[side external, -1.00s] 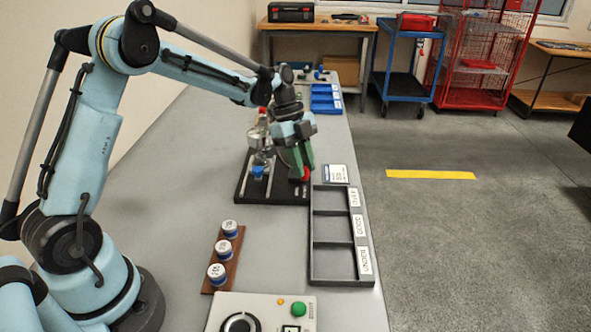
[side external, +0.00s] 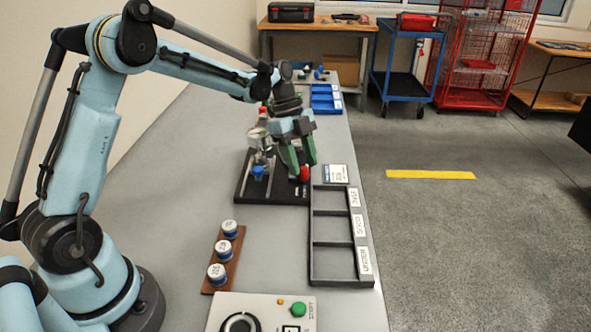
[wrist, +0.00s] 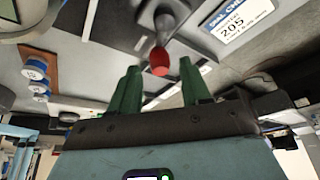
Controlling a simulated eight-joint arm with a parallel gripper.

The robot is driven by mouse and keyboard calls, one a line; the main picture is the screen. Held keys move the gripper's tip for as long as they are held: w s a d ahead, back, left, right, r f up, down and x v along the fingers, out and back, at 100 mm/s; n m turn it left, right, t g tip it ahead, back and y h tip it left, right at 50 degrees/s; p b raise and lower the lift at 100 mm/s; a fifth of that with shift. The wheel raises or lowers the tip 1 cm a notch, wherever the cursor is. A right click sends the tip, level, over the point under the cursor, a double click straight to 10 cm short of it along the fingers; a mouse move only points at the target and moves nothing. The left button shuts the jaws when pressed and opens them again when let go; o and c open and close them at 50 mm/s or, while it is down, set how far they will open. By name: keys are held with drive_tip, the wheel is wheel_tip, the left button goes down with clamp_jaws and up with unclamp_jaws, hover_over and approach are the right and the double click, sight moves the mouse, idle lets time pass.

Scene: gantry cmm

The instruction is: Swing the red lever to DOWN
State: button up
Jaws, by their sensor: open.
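The red lever (side external: 305,173) is on the black fixture base (side external: 270,201), at its right side in the side view. In the wrist view the red lever (wrist: 160,62) shows as a red knob on a dark shaft, just beyond and between the fingertips. My gripper (side external: 303,168) hangs over the fixture with its green fingers pointing down, the tips close to the red knob. In the wrist view my gripper (wrist: 159,72) is open, with a clear gap between the two green fingers. I cannot tell whether a finger touches the knob.
A grey three-slot tray (side external: 312,262) lies in front of the fixture, and a white label card (side external: 335,172) lies beside it. A brown rack (side external: 238,250) holds three white-topped cylinders. A control box (side external: 268,303) is at the near edge. Blue bins (side external: 326,98) stand farther back.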

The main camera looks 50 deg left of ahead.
drive_tip(key=v, duration=1.1)
drive_tip(key=shift+a+r, duration=0.1)
drive_tip(key=s+d+f+n+t+y, duration=0.1)
drive_tip(key=s+d+n+t+y, duration=0.1)
drive_tip(key=s+n, duration=0.6)
drive_tip(key=s+d+f+n+t+y, duration=0.2)
drive_tip(key=s+d+n+t, duration=0.3)
drive_tip(key=s+n, duration=0.3)
drive_tip(key=shift+s+d+n, duration=0.4)
drive_tip(key=shift+d+n, duration=0.2)
drive_tip(key=shift+n, duration=0.5)
